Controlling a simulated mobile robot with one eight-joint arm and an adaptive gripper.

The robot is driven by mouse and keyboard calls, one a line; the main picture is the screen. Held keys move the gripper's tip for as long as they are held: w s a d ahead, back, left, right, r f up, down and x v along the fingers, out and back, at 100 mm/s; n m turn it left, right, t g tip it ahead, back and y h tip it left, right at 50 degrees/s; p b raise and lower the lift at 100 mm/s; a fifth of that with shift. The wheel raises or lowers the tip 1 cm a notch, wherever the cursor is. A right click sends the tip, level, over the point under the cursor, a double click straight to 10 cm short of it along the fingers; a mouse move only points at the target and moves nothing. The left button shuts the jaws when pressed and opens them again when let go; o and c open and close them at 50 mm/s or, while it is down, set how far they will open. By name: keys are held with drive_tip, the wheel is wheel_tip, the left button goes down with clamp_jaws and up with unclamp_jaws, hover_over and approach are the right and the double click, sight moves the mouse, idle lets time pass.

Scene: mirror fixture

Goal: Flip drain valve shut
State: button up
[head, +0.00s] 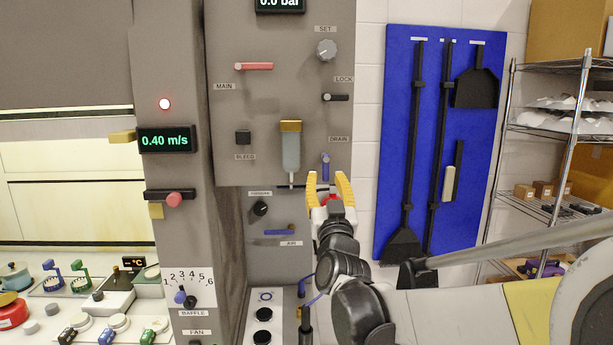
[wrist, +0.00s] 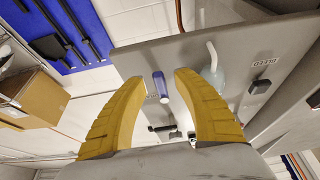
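The drain valve (head: 325,167) is a small blue-purple lever below the DRAIN label on the grey panel, near its lower right corner. In the head view its handle stands about upright. It also shows in the wrist view (wrist: 161,86), in the gap between my fingers. My gripper (head: 327,185) has yellow fingers, spread apart, with nothing between them that I can see being held. In the head view the fingertips are just below and around the lever's lower end. Contact with the lever cannot be told.
The grey panel (head: 226,120) also carries a red MAIN lever (head: 254,66), a black LOCK lever (head: 336,97), a SET knob (head: 326,50) and a clear bowl (head: 291,152) left of the drain lever. A blue AIR lever (head: 279,232) is below. A blue tool board (head: 385,130) hangs right.

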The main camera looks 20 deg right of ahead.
drive_tip(key=v, duration=1)
drive_tip(key=s+a+f+n+g+y+b, duration=0.2)
drive_tip(key=a+f+g+y+b, duration=0.15)
drive_tip(key=f, duration=0.45)
drive_tip(key=s+a+f+n+g+y+b, duration=0.25)
drive_tip(key=a+f, duration=0.25)
drive_tip(key=f, duration=0.4)
drive_tip(key=s+f+m+g+b, duration=0.1)
drive_tip(key=s+f+g+b, duration=0.4)
drive_tip(key=s+f, duration=1.1)
drive_tip(key=d+f+g, duration=0.1)
drive_tip(key=f+g, duration=0.1)
drive_tip(key=g, duration=0.1)
drive_tip(key=shift+s+g+b, duration=0.25)
drive_tip(key=shift+g+b, duration=0.05)
